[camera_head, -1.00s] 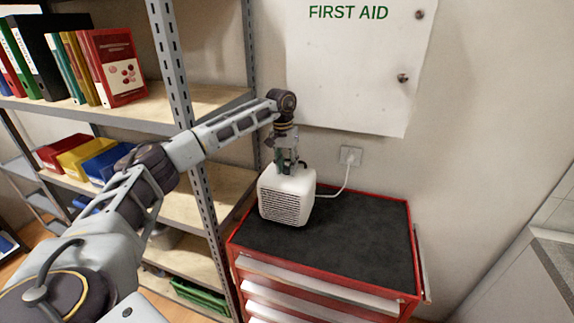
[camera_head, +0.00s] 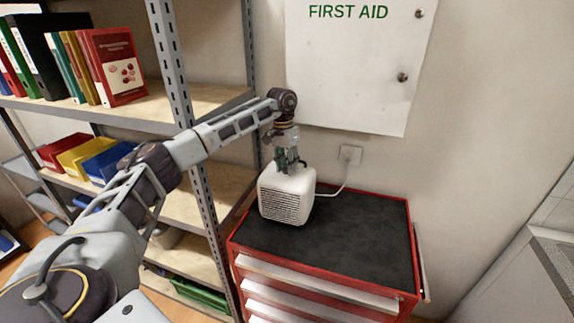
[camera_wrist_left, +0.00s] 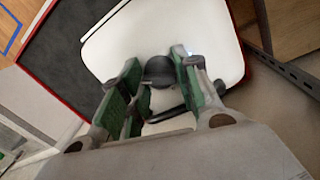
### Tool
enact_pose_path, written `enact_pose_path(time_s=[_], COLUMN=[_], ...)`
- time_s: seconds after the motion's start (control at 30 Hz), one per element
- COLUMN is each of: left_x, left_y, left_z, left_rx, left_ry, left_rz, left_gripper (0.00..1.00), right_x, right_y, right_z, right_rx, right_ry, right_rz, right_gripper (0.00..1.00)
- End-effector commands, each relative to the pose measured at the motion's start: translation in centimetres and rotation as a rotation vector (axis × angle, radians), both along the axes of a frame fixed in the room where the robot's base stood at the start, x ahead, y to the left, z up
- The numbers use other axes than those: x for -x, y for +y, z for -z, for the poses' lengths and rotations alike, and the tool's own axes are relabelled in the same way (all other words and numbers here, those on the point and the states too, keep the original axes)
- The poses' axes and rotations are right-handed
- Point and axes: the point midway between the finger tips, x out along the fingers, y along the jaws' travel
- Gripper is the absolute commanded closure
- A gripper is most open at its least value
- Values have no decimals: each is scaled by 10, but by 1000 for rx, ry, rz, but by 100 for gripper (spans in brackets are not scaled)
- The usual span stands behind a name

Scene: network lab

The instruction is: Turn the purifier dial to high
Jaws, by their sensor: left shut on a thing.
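The white purifier (camera_head: 286,195), a box with a slatted front grille, stands on the red tool cabinet's dark top. Its white top also shows in the left wrist view (camera_wrist_left: 215,40). The dark round dial (camera_wrist_left: 160,72) is on the purifier's top, between the green-padded fingers of my left gripper (camera_wrist_left: 155,90). In the head view my left gripper (camera_head: 290,160) points down onto the purifier's top and is shut on the dial, which it hides there. The dial's setting marks cannot be read. My right gripper is not in view.
The red tool cabinet (camera_head: 370,240) has free room on its dark top right of the purifier. A white cord runs to a wall outlet (camera_head: 350,155). A metal shelf (camera_head: 190,190) with binders and bins stands at left. A first aid cabinet (camera_head: 355,75) hangs above.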

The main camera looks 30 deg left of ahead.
Motion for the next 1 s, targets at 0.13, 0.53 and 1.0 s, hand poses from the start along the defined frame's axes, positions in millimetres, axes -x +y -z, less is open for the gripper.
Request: enact_pose_path(time_s=[0.13, 0.53, 1.0], left_x=[0, 0, -1], left_y=[1, 1, 5], left_z=[0, -4, -56], left_rx=[0, 0, 0], left_ry=[1, -1, -3], left_rz=[-2, -1, -1], left_gripper=[58, 58, 58], right_x=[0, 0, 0], right_y=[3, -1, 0], right_z=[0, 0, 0], right_rx=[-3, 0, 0], right_ry=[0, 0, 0], right_rz=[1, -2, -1], right_gripper=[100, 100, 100])
